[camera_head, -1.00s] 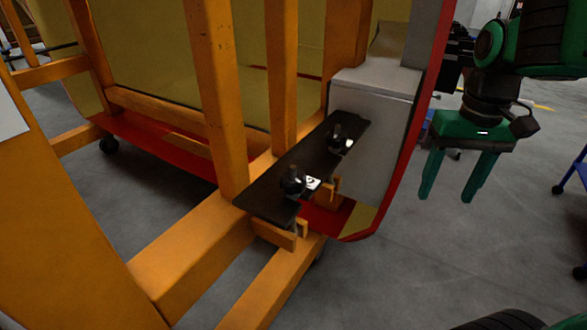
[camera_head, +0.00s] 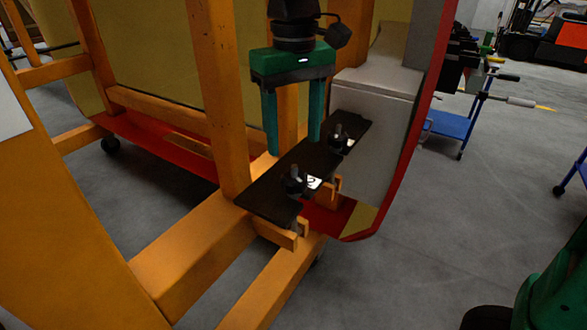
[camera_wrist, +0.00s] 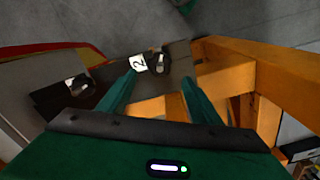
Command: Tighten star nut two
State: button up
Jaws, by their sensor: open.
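Star nut two (camera_head: 294,182) is a black knob on the near part of a dark plate (camera_head: 262,194), beside a white label reading 2 (camera_head: 313,183). It also shows in the wrist view (camera_wrist: 157,63), just beyond and between my fingertips. Another black star nut (camera_head: 338,138) stands farther along the plate, with a white label partly seen. My gripper (camera_head: 293,146) is open and empty, its green fingers pointing down above the plate. In the head view it appears above and behind star nut two, apart from it.
Orange frame posts (camera_head: 222,90) and beams (camera_head: 192,250) stand close left of the plate. A grey box-like block (camera_head: 372,125) and the red-edged nosecone panel stand close on the right. A blue trolley (camera_head: 450,124) is at the back right. Grey floor is open at right.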

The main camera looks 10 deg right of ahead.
aim_at(294, 175)
notch_tip(294, 175, down, 9)
jog(key=shift+r, duration=0.2)
dwell(0.3)
jog(key=c, duration=1)
jog(key=shift+c, duration=0.2)
jog(key=shift+m, duration=0.3)
jog(key=m, duration=0.5)
jog(key=shift+m, duration=2.4)
